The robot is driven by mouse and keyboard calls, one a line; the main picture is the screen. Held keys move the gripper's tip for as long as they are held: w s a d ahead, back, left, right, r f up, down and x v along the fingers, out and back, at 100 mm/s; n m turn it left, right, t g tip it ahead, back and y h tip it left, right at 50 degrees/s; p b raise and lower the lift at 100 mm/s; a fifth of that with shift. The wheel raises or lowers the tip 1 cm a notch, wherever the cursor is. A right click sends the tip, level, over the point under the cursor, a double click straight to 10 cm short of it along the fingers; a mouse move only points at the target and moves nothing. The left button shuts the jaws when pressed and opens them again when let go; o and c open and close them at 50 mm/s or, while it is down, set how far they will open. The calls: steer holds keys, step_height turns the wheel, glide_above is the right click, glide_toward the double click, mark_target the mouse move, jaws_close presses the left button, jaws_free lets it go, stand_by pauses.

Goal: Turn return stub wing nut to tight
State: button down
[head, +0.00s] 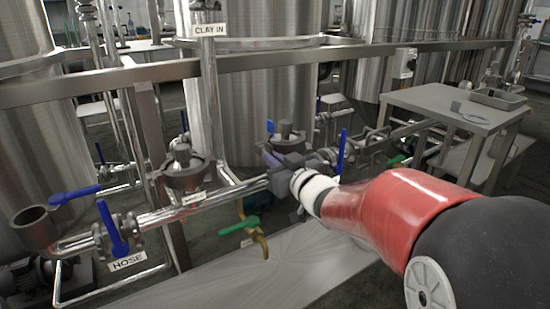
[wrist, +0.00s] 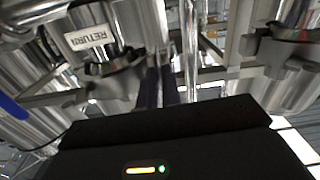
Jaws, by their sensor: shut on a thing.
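My gripper (head: 265,152) is at the pipework in the middle of the head view, with its purplish fingers beside a round metal fitting. In the wrist view the two dark fingers (wrist: 160,84) reach up close together, and I take them to be shut on the return stub wing nut. The nut itself is hidden between the fingertips, so its angle cannot be told. A white RETURN label (wrist: 90,38) shows on the metal pipework left of the fingers in the wrist view.
A horizontal steel rail (head: 235,63) crosses above the pipes. Blue valve handles (head: 340,152) stand nearby, and another (head: 112,228) is by the HOSE label (head: 128,261). A grey side table (head: 450,105) is at the right. Large steel tanks (head: 255,90) stand behind.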

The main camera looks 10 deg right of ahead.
steer(key=shift+m, duration=0.3)
steer(key=c, duration=1.6)
jaws_free()
steer(key=v, duration=0.7)
steer(key=shift+s+d, duration=0.1)
steer(key=shift+s, duration=0.25)
